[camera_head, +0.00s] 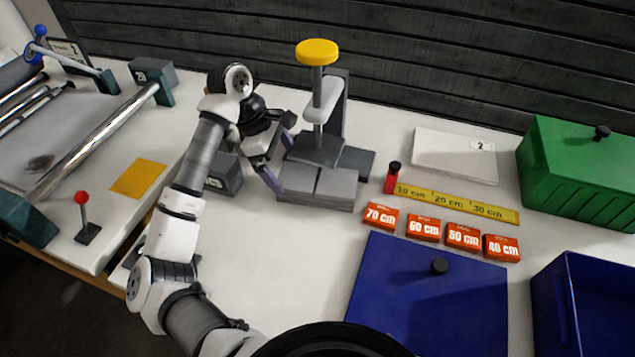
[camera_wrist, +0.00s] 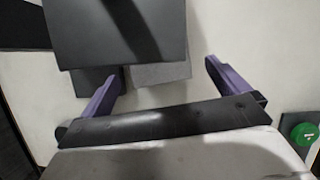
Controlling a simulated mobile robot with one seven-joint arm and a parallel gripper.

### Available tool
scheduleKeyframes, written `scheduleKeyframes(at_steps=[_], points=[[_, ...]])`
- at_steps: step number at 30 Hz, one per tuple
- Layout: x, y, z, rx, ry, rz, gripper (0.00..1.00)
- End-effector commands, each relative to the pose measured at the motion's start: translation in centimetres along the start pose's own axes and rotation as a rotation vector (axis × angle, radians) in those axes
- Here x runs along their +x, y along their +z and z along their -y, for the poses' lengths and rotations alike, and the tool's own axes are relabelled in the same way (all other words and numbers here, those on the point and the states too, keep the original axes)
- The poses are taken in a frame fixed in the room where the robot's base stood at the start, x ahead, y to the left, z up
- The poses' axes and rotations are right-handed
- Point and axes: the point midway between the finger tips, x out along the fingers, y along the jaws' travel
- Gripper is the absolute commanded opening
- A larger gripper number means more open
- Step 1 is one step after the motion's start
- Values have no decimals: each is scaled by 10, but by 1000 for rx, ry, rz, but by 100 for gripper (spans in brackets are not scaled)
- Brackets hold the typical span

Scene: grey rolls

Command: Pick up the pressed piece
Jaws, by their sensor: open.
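The press (camera_head: 316,150) has a yellow knob (camera_head: 316,52) on a post above a dark grey plate and stepped grey blocks. My gripper (camera_head: 279,160) is at the left side of the press, its purple fingers spread open and empty. In the wrist view my gripper (camera_wrist: 163,70) shows its two fingers on either side of a lighter grey, rough-surfaced piece (camera_wrist: 160,75), which may be the pressed piece. The piece is partly covered by the dark plate (camera_wrist: 110,35). I cannot tell whether the left finger touches anything. In the head view I cannot make out this piece clearly.
A dark grey block (camera_head: 224,174) stands just left of the press. Orange length tags (camera_head: 423,228), a yellow ruler (camera_head: 455,202), a white slab (camera_head: 455,155), a green box (camera_head: 580,170), a blue lid (camera_head: 430,295) and a blue bin (camera_head: 555,300) lie right. A roller machine (camera_head: 95,140) is left.

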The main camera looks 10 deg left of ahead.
Motion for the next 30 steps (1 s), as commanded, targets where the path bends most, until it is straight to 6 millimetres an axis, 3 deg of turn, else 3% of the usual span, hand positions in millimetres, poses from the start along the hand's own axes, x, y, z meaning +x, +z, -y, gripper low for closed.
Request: scheduleKeyframes(at_steps=[14, 23, 30], points=[[48, -4, 0, -1, 0, 3, 100], [53, -4, -1, 0, 1, 0, 100], [53, -4, -1, 0, 1, 0, 69]])
